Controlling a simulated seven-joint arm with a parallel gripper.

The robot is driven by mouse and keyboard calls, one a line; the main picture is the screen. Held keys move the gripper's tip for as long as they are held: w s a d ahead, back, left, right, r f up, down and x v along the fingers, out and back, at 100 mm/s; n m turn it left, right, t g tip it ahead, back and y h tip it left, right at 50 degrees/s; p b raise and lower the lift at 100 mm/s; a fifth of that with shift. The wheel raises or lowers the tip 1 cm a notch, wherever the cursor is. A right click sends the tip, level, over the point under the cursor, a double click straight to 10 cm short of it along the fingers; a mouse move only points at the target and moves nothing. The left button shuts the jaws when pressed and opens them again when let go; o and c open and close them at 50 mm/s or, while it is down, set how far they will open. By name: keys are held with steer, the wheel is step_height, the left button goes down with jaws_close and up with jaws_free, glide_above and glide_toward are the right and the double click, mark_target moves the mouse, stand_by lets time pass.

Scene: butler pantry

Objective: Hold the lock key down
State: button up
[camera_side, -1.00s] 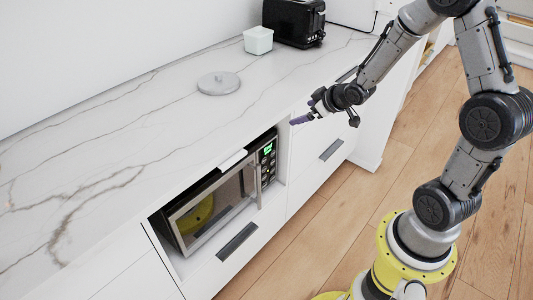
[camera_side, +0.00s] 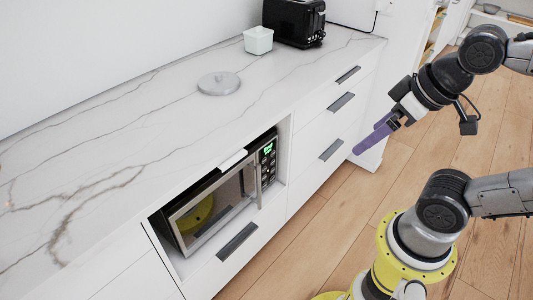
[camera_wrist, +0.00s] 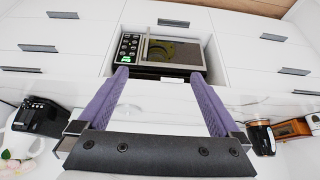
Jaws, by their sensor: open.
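The microwave (camera_side: 232,192) sits in an open niche under the counter, with its door closed and a yellow-green round thing behind the glass. Its control panel (camera_side: 267,167) is at the right end, with a lit green display (camera_side: 268,148). In the upside-down wrist view the panel (camera_wrist: 128,47) shows rows of small round buttons. Their labels are too small to read, so I cannot tell which is the lock key. My gripper (camera_side: 358,150) is to the right of the microwave, in front of the drawers and apart from them. Its purple fingers (camera_wrist: 159,76) are spread and empty, pointing towards the niche.
The marble counter (camera_side: 110,150) runs above the niche. A round grey disc (camera_side: 219,84), a white tub (camera_side: 258,41) and a black toaster (camera_side: 295,22) stand on it. Drawers with dark handles (camera_side: 331,150) flank the niche.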

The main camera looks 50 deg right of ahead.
jaws_close()
stand_by(0.3)
stand_by(1.3)
